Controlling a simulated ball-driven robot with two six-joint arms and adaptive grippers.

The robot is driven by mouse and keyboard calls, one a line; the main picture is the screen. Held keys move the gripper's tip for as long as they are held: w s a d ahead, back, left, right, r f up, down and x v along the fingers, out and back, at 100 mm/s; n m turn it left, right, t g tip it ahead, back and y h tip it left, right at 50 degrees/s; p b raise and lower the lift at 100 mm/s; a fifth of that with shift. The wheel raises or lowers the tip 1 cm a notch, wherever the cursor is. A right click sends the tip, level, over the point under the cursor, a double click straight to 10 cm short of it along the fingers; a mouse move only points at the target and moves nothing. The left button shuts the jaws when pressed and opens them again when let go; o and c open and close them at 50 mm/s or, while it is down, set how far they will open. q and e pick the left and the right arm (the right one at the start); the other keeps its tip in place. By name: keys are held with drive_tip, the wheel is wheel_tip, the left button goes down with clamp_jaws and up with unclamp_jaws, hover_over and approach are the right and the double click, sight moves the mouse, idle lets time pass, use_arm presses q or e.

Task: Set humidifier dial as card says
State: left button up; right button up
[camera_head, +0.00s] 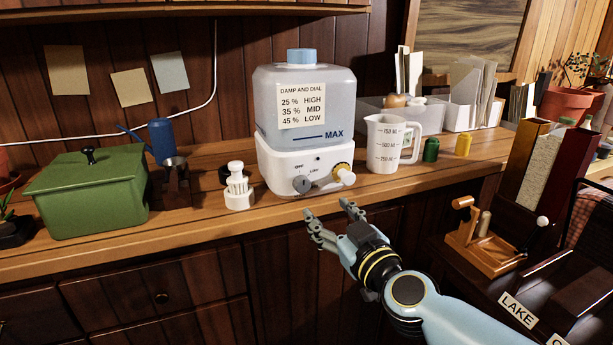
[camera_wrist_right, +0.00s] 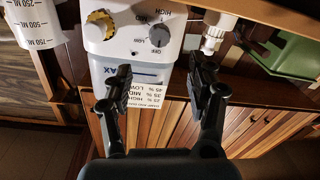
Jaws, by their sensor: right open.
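The humidifier (camera_head: 305,115) stands on the wooden counter, with a clear tank, blue cap and white base. Its card (camera_head: 303,106) reads DAMP AND DIAL: 25% HIGH, 35% MID, 45% LOW. The grey dial (camera_head: 302,185) is on the base front, with OFF and LOW legible near it; I cannot tell its setting surely. My right gripper (camera_head: 326,208) is open and empty, in front of and below the base. In the right wrist view the dial (camera_wrist_right: 160,37) shows ahead of the fingers, apart from them. My left gripper is out of view.
A white fitting (camera_head: 238,190) and green lidded box (camera_head: 88,195) stand left of the humidifier. A measuring jug (camera_head: 386,145), green spool (camera_head: 431,150) and yellow spool (camera_head: 463,144) stand right. The counter's front edge (camera_head: 200,225) lies close to my right gripper.

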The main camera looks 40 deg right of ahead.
sight(304, 187)
drive_tip(key=w, duration=0.3)
drive_tip(key=w+d, duration=0.1)
drive_tip(key=w, duration=0.2)
drive_tip(key=w+b, duration=0.1)
drive_tip(key=w, duration=0.2)
drive_tip(key=shift+d+f, duration=0.1)
drive_tip(key=shift+d, duration=0.3)
drive_tip(key=shift+w+d, duration=0.1)
drive_tip(key=shift+w, duration=0.5)
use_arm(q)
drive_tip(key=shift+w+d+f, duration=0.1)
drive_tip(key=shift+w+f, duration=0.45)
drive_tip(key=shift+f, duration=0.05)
use_arm(e)
drive_tip(key=shift+w, duration=0.1)
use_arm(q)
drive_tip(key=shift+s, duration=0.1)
use_arm(e)
drive_tip(key=shift+c, duration=0.6)
drive_tip(key=c, duration=1)
